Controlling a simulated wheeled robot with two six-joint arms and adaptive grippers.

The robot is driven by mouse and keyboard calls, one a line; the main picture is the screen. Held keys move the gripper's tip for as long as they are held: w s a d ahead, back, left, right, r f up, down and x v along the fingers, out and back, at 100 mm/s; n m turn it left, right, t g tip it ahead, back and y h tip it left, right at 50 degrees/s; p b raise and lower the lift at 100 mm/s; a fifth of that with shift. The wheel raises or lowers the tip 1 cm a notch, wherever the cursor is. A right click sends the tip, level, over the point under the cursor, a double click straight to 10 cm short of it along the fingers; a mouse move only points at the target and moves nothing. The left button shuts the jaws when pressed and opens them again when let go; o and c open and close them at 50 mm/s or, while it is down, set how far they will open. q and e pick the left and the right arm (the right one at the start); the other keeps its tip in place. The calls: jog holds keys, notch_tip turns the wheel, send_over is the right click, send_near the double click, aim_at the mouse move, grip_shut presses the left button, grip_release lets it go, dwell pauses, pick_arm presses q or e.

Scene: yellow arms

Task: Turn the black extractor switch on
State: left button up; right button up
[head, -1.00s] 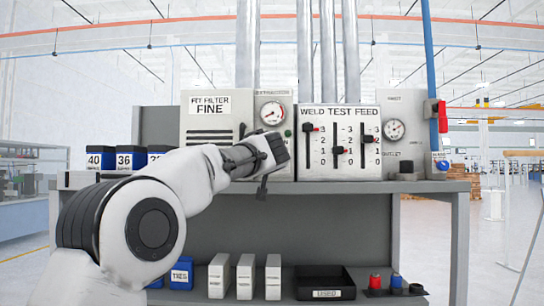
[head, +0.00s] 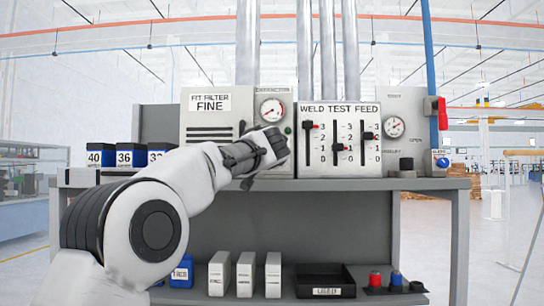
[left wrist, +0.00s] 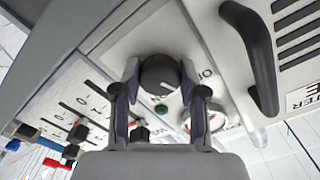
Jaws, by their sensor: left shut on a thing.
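The black extractor switch is a round rotary knob (left wrist: 160,72) on the grey panel, seen in the left wrist view. A pale mark shows on its face; I cannot tell exactly which way it points. My left gripper (left wrist: 160,90) has one finger on each side of the knob and is shut on it. In the head view my left gripper (head: 272,148) is against the panel under the pressure gauge (head: 272,110) and hides the knob. A green lamp (left wrist: 161,108) sits beside the knob. My right gripper is not in view.
The weld test feed panel (head: 340,115) with three red-and-black sliders is just right of my gripper. A filter box (head: 209,125) with a black handle (left wrist: 250,50) is on the left. Numbered blue boxes (head: 131,156) stand on the bench (head: 430,184). A black tray (head: 325,275) sits below.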

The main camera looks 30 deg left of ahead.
pick_arm(q)
jog(key=m, duration=0.6)
jog(key=shift+r+m, duration=0.1)
jog(key=shift+m, duration=0.2)
jog(key=m+p, duration=0.1)
jog(key=m, duration=0.5)
jog(key=shift+m, duration=0.4)
jog(key=o, duration=0.9)
jog(key=shift+o, duration=1.2)
